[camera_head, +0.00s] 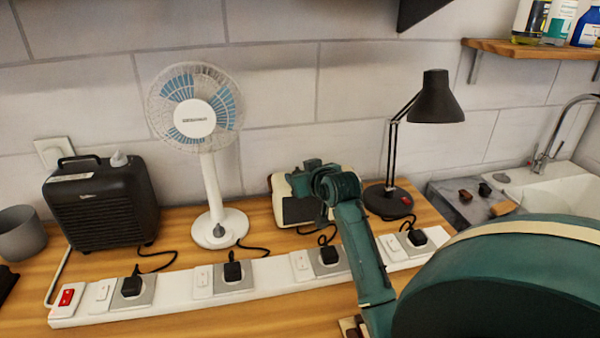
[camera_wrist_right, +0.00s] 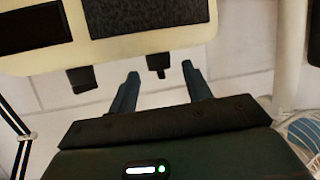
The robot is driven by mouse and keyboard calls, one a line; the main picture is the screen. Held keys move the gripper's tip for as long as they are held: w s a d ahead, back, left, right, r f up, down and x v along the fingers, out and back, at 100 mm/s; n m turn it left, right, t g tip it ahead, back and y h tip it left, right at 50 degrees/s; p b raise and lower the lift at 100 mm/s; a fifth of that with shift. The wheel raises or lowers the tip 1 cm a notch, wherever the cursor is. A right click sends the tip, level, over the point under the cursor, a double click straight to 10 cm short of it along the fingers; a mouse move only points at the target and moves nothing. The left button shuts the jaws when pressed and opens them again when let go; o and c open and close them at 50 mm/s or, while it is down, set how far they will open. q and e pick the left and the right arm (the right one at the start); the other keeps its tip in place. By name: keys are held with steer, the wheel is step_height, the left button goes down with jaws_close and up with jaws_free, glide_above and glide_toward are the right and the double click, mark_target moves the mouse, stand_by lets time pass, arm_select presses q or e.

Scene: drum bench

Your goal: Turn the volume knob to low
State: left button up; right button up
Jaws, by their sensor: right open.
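A cream radio (camera_head: 278,207) with a dark front stands on the bench behind my right wrist, which hides part of it. In the right wrist view, upside down, the radio (camera_wrist_right: 150,42) fills the top of the picture. Two black knobs stick out from its edge: one knob (camera_wrist_right: 158,62) shows between my right fingertips, the other knob (camera_wrist_right: 80,78) lies to the left, outside them. I cannot tell which is the volume knob, or its setting. My right gripper (camera_head: 308,178) is open at the radio, fingers apart on either side of the knob, with no clear contact. My left gripper is not in view.
A fan (camera_head: 208,185) and a black heater (camera_head: 100,203) stand left of the radio. A black lamp (camera_head: 388,200) stands close on its right. A white power strip (camera_head: 210,297) with several plugs runs along the front. A sink (camera_head: 560,182) is at the far right.

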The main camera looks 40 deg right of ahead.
steer(key=shift+x, duration=1)
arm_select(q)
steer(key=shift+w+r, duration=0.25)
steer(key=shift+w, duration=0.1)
arm_select(e)
steer(key=shift+c, duration=0.6)
steer(key=c, duration=0.8)
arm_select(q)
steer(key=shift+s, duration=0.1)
arm_select(e)
steer(key=shift+c, duration=0.2)
